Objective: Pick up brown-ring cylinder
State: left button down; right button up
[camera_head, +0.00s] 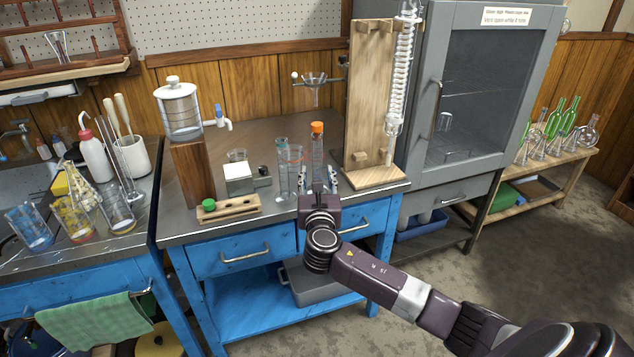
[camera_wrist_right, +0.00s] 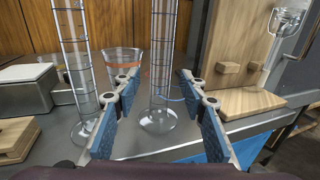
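A tall clear graduated cylinder with an orange-brown top (camera_head: 317,152) stands upright at the front of the bench. In the right wrist view its clear body (camera_wrist_right: 163,60) and round foot stand between the finger tips. I cannot make out a separate brown ring. My right gripper (camera_head: 318,184) is open, its fingers spread on either side of this cylinder with gaps showing. A second clear cylinder with a teal top (camera_head: 283,165) stands to its left, outside the left finger. My left gripper is not in view.
An orange-rimmed beaker (camera_wrist_right: 122,65) stands close behind, between the cylinders. A wooden stand (camera_head: 367,100) with a glass condenser (camera_head: 401,70) is at the right. A balance (camera_head: 240,178) and a wooden rack (camera_head: 228,209) are at the left.

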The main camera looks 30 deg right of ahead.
jog(key=shift+x, duration=0.95)
grip_shut()
jog(key=shift+r, duration=0.1)
